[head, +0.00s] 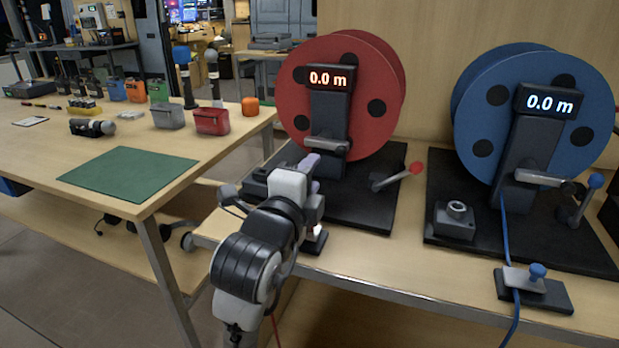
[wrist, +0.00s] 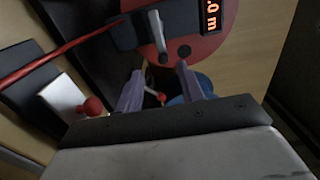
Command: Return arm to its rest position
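My arm (head: 255,245) reaches forward over the front edge of the reel bench. My gripper (head: 311,165) is in front of the red reel (head: 385,75), at the left part of its black base (head: 365,215). In the wrist view my gripper (wrist: 158,82) has its two purple fingers apart. Nothing shows held between them. The red reel (wrist: 210,45) and a grey crank handle (wrist: 157,35) show beyond the fingers. My arm hides part of the red reel's base and whatever stands on it there.
A blue reel (head: 585,100) stands at the right, with a blue cable (head: 506,240) running to a clamp (head: 535,288). A red-knobbed lever (head: 398,176) rises near my gripper. A red cable (wrist: 55,62) crosses the wrist view. The left table has a green mat (head: 128,173).

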